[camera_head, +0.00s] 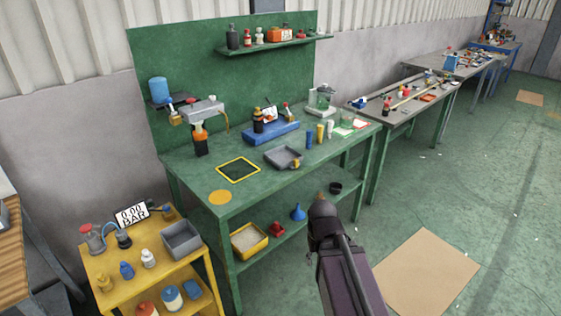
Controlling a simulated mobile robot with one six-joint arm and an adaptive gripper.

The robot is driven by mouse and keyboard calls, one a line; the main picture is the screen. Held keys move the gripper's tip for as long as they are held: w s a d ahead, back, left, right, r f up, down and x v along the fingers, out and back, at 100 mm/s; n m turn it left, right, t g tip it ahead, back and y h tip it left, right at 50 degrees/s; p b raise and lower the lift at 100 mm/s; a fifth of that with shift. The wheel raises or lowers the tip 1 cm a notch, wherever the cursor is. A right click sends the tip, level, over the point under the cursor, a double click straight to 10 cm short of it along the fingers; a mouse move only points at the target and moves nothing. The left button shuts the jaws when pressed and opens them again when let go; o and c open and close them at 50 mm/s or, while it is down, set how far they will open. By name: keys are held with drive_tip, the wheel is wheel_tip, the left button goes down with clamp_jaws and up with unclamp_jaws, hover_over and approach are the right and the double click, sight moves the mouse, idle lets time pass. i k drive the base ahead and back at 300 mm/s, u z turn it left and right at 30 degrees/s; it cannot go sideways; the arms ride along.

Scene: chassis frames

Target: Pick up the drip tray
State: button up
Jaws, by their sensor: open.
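The drip tray appears to be the shallow grey tray (284,157) lying on the green workbench (232,205), right of the yellow-bordered dark square. Nothing covers it. My gripper (321,204) is at the dark upper end of my arm, in front of the bench. In the picture it is below and right of the tray, clearly apart from it. It is open and nothing shows in it. Its fingers are small and hard to make out from this angle.
The yellow-bordered square (238,169) lies left of the tray. A blue block (270,132) with bottles stands behind it; several small cylinders (320,133) stand to its right. A yellow cart (120,270) holds a deeper grey bin (181,240). The floor at right is mostly clear.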

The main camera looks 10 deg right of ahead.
sight(283, 157)
drive_tip(key=z, duration=0.05)
drive_tip(key=i, duration=1)
drive_tip(key=u, duration=0.05)
